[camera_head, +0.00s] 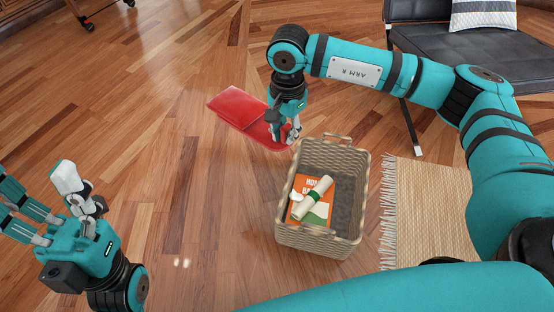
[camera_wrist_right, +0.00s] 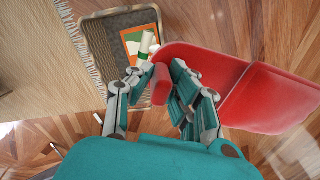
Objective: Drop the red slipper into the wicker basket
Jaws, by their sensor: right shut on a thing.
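The red slipper (camera_head: 238,108) is held in my right gripper (camera_head: 286,137), which is shut on one end of it. In the right wrist view the slipper (camera_wrist_right: 262,95) extends to the right from between the fingers (camera_wrist_right: 158,85). The wicker basket (camera_head: 285,235) stands on the floor just right of and nearer than the slipper. In the head view the slipper lies beyond the basket's far left corner, not over its opening. The basket (camera_wrist_right: 82,32) also shows in the right wrist view. My left gripper (camera_head: 42,208) is at the lower left, open and empty.
In the basket lie an orange book (camera_head: 306,187) and a rolled cream paper with a green band (camera_head: 317,196). A fringed straw mat (camera_head: 425,205) lies right of the basket. A dark chair (camera_head: 470,55) with a striped cushion (camera_head: 483,14) stands behind. Wooden floor at left is clear.

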